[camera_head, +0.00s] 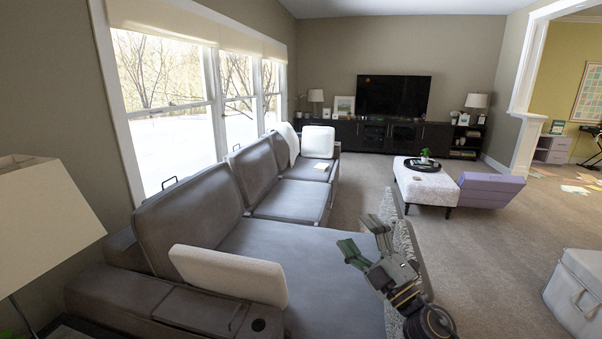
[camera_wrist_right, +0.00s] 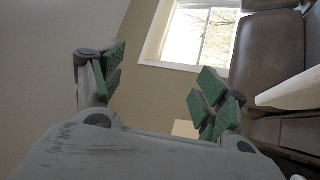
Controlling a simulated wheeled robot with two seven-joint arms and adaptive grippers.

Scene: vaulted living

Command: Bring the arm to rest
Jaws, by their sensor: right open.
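My right gripper (camera_head: 361,240) is in the head view at the lower middle right, raised in front of the grey sofa's right edge. Its green-padded fingers are apart with nothing between them. In the right wrist view the two fingers (camera_wrist_right: 160,95) stand wide apart, with wall and window behind them. My left gripper is not in either view.
A grey sofa (camera_head: 280,255) with a white cushion (camera_head: 228,273) fills the left and middle. A lamp (camera_head: 45,225) stands at the left edge.

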